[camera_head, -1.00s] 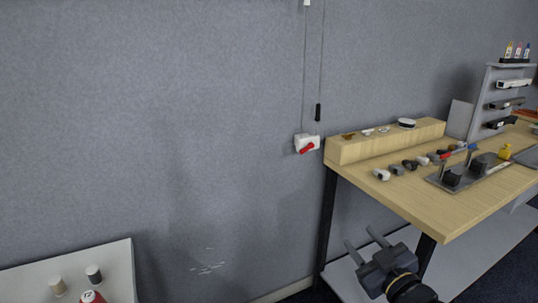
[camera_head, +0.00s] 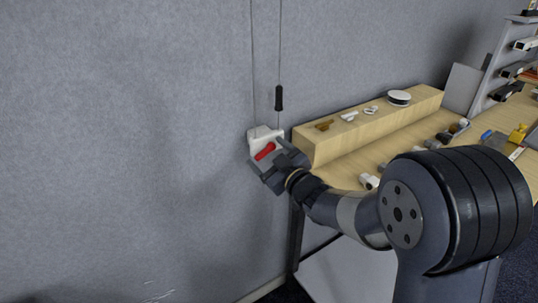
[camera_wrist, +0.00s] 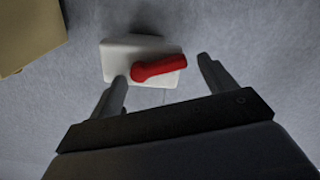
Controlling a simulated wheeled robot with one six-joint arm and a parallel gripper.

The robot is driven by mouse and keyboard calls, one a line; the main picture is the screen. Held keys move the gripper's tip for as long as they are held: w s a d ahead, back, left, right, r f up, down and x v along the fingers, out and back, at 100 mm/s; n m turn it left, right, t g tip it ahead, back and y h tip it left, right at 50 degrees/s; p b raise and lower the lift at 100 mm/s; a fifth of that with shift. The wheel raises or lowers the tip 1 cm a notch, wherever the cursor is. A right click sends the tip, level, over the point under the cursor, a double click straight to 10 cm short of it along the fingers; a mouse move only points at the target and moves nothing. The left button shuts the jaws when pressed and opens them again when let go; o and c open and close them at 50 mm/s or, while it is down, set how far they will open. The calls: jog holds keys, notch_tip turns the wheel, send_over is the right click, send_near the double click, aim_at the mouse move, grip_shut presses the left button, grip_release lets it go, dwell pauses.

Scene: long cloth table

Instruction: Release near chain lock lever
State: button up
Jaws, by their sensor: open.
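The chain lock is a white box (camera_head: 262,134) on the grey wall with a red lever (camera_head: 265,151) on its front. My gripper (camera_head: 268,160) is open in front of it. In the wrist view the white box (camera_wrist: 125,48) and the red lever (camera_wrist: 158,68) show between and beyond my open fingers (camera_wrist: 162,82). The lever points to the right there, and its left end lies near the left finger's tip. I cannot tell whether they touch. Nothing is held between the fingers.
Thin cords run up the wall above the lock, one with a black handle (camera_head: 279,98). A wooden table (camera_head: 340,165) with a raised wooden block (camera_head: 375,128) stands close on the right, carrying several small parts. The wall to the left is clear.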

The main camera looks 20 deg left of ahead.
jog(key=shift+s, duration=0.15)
jog(key=c, duration=1)
jog(key=shift+r+m, duration=0.3)
jog(key=shift+m, duration=1.1)
jog(key=o, duration=1)
jog(key=v, duration=1.1)
jog(key=shift+w+a, duration=0.1)
jog(key=shift+w, duration=0.1)
